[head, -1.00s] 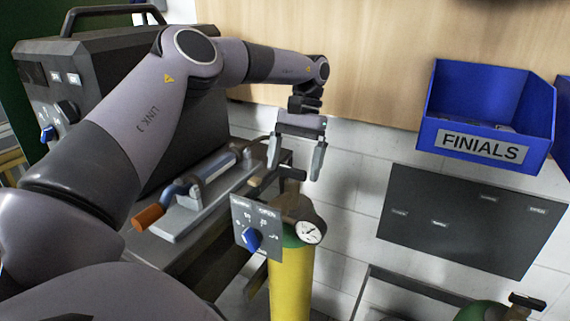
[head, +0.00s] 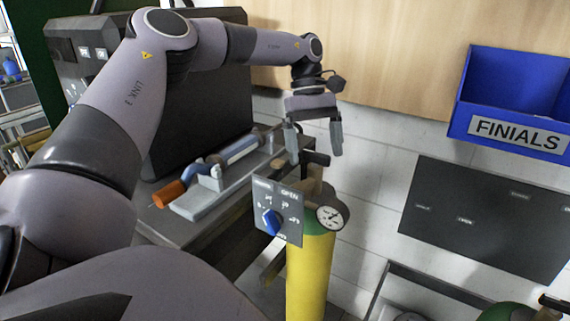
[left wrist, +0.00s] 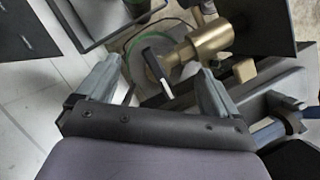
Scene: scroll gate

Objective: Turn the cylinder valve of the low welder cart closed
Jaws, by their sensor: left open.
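A yellow gas cylinder (head: 308,275) with a green shoulder stands upright at the centre of the head view. Its brass valve (left wrist: 200,45) shows in the left wrist view, with a black handle (left wrist: 153,68) with a pale tip. In the head view the black handle (head: 316,159) is just below and partly behind my left gripper (head: 314,146). This gripper points down, open and empty, its fingers on either side of the handle in the picture. In the left wrist view the handle appears between the fingertips (left wrist: 155,80); contact cannot be told. My right gripper is not in view.
A plate with a blue knob (head: 271,222) and a round gauge (head: 332,213) sit by the cylinder top. A bench with an orange-handled tool (head: 169,194) is to the left. A blue FINIALS bin (head: 519,90) hangs right. Another green cylinder top (head: 508,312) is lower right.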

